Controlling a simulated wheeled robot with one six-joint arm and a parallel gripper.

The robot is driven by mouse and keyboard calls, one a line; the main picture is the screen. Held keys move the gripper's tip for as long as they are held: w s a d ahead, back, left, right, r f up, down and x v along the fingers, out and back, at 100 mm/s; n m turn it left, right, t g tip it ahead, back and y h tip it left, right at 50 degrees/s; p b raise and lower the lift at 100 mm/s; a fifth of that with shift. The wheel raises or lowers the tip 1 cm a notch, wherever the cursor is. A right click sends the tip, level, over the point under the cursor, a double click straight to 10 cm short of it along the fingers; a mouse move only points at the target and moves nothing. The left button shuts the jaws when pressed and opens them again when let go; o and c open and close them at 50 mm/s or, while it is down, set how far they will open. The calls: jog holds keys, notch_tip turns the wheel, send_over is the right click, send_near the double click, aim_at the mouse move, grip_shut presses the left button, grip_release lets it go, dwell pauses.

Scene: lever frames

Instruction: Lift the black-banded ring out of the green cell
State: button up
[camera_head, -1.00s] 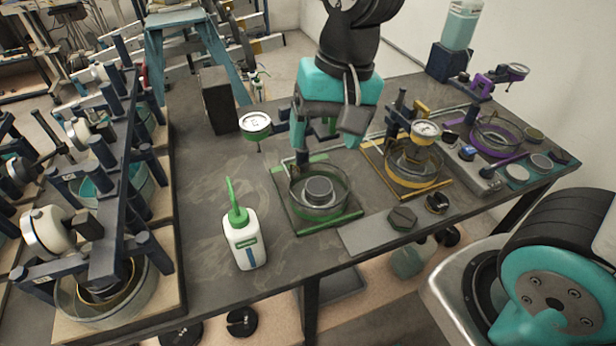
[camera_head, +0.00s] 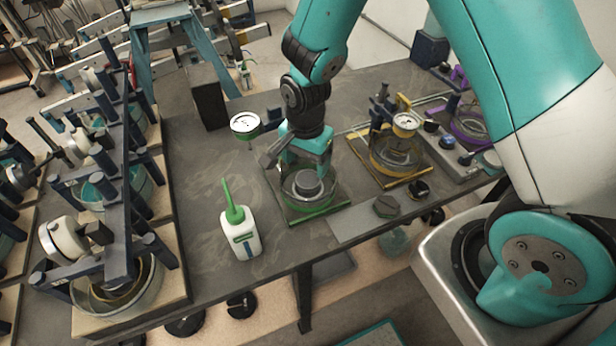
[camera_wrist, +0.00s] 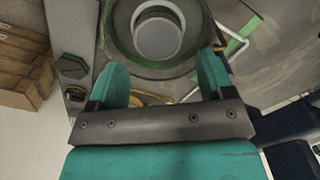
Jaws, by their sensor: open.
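The green cell (camera_head: 322,206) stands on the bench: a round, clear-walled dish on a green-edged base. A grey ring (camera_head: 307,187) sits in its middle; a black band on it is not clear to me. In the wrist view the grey ring (camera_wrist: 158,34) lies inside the cell's round wall (camera_wrist: 113,40), beyond my fingertips. My gripper (camera_head: 306,152) is over the back part of the cell, pointing down, and hides some of its rear rim. In the wrist view my gripper (camera_wrist: 163,75) has its two teal fingers wide apart with nothing between them.
A dial gauge (camera_head: 245,124) stands close left of my gripper. The yellow cell (camera_head: 402,178) is to the right, with its own gauge (camera_head: 406,122). A white bottle with a green spout (camera_head: 240,238) is at front left. A hex block (camera_head: 386,207) lies front right.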

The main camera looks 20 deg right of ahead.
aim_at(307, 180)
jog(key=shift+s+f+p, duration=0.2)
jog(key=shift+f+p, duration=1.05)
jog(key=shift+f, duration=1.55)
jog(key=shift+c, duration=0.4)
jog(key=c, duration=0.7)
